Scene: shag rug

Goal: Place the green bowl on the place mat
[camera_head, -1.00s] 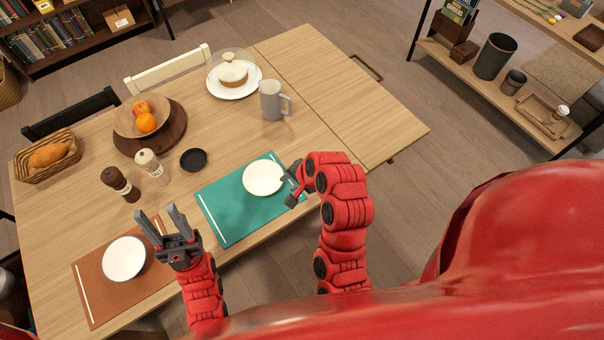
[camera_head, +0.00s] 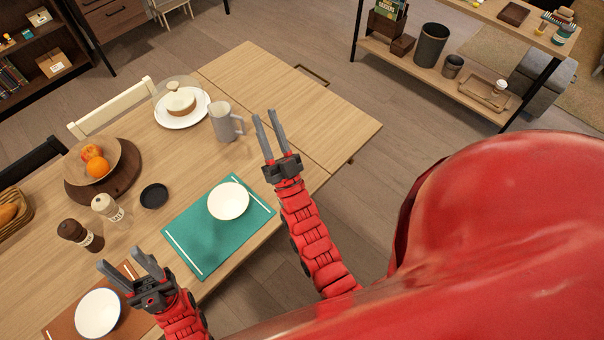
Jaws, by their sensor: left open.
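A bowl with a white inside (camera_head: 228,200) sits upright on the teal place mat (camera_head: 197,243), towards its right end. A second bowl with a white inside (camera_head: 98,313) sits on a brown place mat (camera_head: 57,330) at the lower left. Neither shows a clear green surface; their outer sides are mostly hidden. My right gripper (camera_head: 265,116) is open and empty, beyond the teal mat's right end and apart from its bowl. My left gripper (camera_head: 124,260) is open and empty, just above and right of the bowl on the brown mat.
A grey mug (camera_head: 223,124) and a white plate with a covered dish (camera_head: 182,109) stand at the back. A fruit bowl (camera_head: 80,165), two shakers (camera_head: 107,207) and a small dark dish (camera_head: 154,196) are at the left. The table's right end (camera_head: 305,105) is clear.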

